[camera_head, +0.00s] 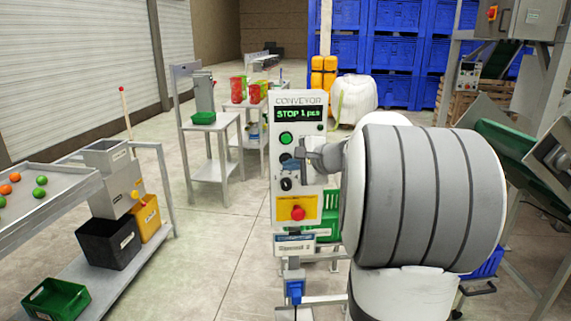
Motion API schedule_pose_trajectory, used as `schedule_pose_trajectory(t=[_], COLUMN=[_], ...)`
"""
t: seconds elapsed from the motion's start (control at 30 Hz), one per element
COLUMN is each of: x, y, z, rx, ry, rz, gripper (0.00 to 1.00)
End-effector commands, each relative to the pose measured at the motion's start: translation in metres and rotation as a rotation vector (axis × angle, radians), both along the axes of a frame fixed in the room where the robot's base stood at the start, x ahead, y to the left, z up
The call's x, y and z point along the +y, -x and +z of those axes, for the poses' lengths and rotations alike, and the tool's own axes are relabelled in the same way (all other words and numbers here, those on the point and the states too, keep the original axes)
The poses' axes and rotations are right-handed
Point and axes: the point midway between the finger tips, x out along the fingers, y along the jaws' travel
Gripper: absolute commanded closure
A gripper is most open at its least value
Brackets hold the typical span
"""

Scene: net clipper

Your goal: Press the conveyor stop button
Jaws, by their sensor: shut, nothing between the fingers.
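The conveyor control panel (312,190) is a light grey upright box in the middle, headed CONVEYOR. Its display (299,114) shows green text reading "STOP 1 pcs". Below it, on the left side, are a green round button (286,138), a dark control partly behind my gripper, and a black knob (286,184). A red mushroom button (298,213) sits on a yellow plate near the bottom. My gripper (305,158) is shut and empty, at the panel's middle, right of the dark control and above the red button. Whether it touches the panel I cannot tell.
My arm hides much of the right side. A sorting table (48,192) with orange and green balls stands left, with a black bin (104,245) and a green crate (55,299) below. A green chute (500,125) is at right. Open floor (215,245) lies left of the panel.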

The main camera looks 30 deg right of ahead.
Motion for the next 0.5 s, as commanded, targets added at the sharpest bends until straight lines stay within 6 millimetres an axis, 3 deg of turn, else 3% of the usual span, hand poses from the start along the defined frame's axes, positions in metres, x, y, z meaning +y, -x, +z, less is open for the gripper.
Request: schedule_pose_trajectory(t=[0.3,0.5], x=[0.001,0.007], y=[0.002,0.018], z=[0.0,-0.001], rx=[0.0,-0.001], ry=[0.0,0.001], rz=[0.0,0.0], gripper=[1.0,1.0])
